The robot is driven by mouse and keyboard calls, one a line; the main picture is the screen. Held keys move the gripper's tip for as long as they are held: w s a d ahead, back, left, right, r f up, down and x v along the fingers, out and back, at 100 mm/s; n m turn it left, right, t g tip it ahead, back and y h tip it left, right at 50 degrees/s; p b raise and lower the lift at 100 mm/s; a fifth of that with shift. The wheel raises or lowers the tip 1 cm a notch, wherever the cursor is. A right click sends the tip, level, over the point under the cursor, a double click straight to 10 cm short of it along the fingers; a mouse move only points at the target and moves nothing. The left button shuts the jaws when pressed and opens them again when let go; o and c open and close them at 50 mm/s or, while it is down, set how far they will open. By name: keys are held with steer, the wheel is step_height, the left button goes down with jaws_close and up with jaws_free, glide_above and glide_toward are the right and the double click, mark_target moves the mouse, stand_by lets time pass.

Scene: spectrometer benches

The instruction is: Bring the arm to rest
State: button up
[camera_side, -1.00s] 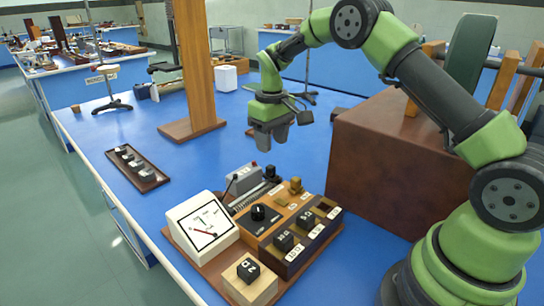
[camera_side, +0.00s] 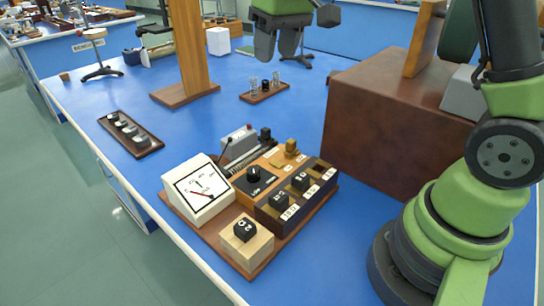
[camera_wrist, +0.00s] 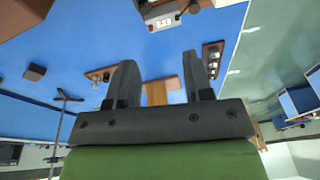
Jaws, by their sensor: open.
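My gripper (camera_side: 278,45) is at the top of the side view, raised well above the blue bench (camera_side: 300,108). Its two dark fingers are apart with nothing between them. The fingers also show in the wrist view (camera_wrist: 162,85), open over the bench far beyond. My arm's upper links run out of the side view at the top. The instrument board (camera_side: 205,248) with a white dial meter (camera_side: 198,190), a black knob and labelled black blocks stands at the front of the bench, away from my gripper.
A large brown box (camera_side: 385,130) stands right of the board, near my base. A wooden post (camera_side: 188,50) rises at the back. A tray of dark pieces (camera_side: 130,133) lies at left, and a small tray with glass pieces (camera_side: 264,92) behind. Bench between them is clear.

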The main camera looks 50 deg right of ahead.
steer(key=s+a+r+m+t, duration=0.1)
steer(key=s+a+r+t, duration=0.1)
steer(key=s, duration=0.8)
steer(key=s+a+r+m+t+y, duration=0.1)
steer(key=s+a+r+t, duration=0.1)
steer(key=s, duration=0.8)
steer(key=shift+s+a+m+t+y, duration=0.25)
steer(key=shift+a+m+t, duration=0.2)
steer(key=shift+a, duration=0.3)
steer(key=shift+c, duration=0.5)
stand_by(1.1)
steer(key=shift+w, duration=0.15)
